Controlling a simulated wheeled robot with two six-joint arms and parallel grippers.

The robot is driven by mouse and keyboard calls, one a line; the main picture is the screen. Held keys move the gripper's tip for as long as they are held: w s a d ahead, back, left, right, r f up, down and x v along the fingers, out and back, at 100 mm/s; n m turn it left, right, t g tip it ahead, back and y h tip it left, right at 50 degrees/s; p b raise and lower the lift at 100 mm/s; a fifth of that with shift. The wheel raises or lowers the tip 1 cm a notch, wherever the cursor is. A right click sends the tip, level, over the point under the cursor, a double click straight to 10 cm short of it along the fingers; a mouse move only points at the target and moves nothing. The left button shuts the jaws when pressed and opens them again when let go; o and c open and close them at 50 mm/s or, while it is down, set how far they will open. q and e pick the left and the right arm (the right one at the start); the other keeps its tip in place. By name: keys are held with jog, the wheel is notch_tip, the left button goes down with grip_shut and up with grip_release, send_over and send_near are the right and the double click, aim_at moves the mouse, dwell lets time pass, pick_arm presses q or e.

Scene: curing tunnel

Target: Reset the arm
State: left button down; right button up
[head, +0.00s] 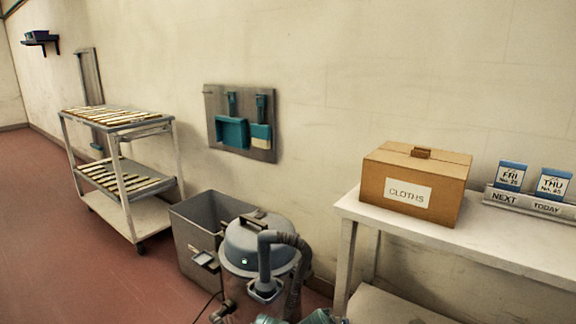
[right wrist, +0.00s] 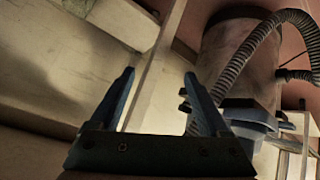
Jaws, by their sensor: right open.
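My right gripper (right wrist: 159,76) shows in the right wrist view with its two blue fingers spread apart and nothing between them. Beyond the fingers is a pale upright post, with a grey drum (right wrist: 235,55) and its ribbed hose (right wrist: 262,42) to the right. Neither gripper can be made out in the head view. Some teal parts show at its bottom edge, too cut off to identify. My left gripper is not seen.
A vacuum cleaner (head: 258,245) stands beside a grey bin (head: 193,255). A white table (head: 440,235) at right bears a CLOTHS box (head: 450,178) and day-card stand (head: 520,201). A trolley (head: 142,190) stands left. Red floor (head: 50,240) is clear at left.

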jog(key=s+a+f+n+g+y+p, duration=0.1)
jog(key=s+a+f+n+g, duration=0.2)
jog(key=s, duration=0.5)
jog(key=s+a+n+g+y+p, duration=0.1)
jog(key=s+a+g, duration=0.2)
jog(key=s+g, duration=0.3)
pick_arm(q)
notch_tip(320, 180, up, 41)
jog(key=p, duration=3.8)
pick_arm(e)
notch_tip(320, 180, up, 37)
jog(key=s, duration=0.1)
jog(key=shift+s+d+r+t, duration=0.2)
jog(key=shift+s+t, duration=0.05)
jog(key=shift+t, duration=0.05)
jog(key=shift+w, duration=0.1)
